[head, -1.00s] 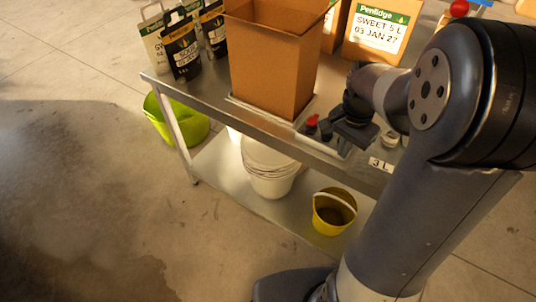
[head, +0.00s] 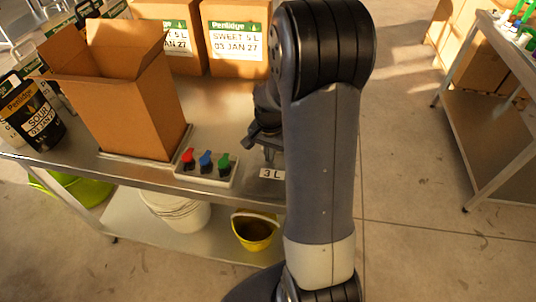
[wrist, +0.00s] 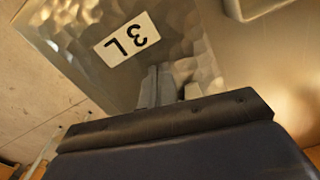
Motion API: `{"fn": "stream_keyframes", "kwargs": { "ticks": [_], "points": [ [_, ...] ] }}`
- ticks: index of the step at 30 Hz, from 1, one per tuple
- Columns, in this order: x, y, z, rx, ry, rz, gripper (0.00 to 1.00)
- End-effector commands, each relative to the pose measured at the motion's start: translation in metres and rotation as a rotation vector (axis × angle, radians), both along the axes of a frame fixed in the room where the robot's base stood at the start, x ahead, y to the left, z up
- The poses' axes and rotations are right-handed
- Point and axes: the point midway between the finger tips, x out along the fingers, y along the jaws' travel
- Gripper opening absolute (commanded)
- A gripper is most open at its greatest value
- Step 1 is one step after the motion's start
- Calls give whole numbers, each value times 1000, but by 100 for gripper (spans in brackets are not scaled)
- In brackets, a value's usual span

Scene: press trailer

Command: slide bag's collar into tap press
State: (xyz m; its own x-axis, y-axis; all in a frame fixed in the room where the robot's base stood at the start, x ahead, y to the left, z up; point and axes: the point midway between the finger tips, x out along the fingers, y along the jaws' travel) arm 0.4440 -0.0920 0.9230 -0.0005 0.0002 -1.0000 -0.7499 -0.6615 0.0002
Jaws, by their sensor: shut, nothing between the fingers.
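My gripper (head: 268,152) is shut and empty, low over the front of the steel bench; its fingers also show in the wrist view (wrist: 165,88). Beneath them lies a shiny, dimpled silver surface (wrist: 80,32) with a "3 L" label (wrist: 125,40), which looks like a foil bag lying flat at the bench edge. The label also shows in the head view (head: 271,174). I cannot make out the bag's collar; the gripper may hide it. I cannot identify the tap press in either view; my arm covers part of the bench.
A pale tray (head: 210,178) holds red, blue and green taps left of my gripper. An open carton (head: 135,110) and black pouches (head: 38,118) stand farther left. Labelled boxes (head: 238,42) stand behind. A second bench (head: 495,105) is at right, across open floor.

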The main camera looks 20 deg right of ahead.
Motion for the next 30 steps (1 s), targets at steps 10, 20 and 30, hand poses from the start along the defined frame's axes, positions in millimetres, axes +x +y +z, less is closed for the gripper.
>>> {"fn": "stream_keyframes", "kwargs": {
  "ticks": [10, 20, 30],
  "points": [
    [24, -27, -1, 0, 0, -3, 0],
    [30, -34, 0, 0, 0, 0, 0],
    [27, -31, 0, 0, 0, 1, 0]
  ]
}}
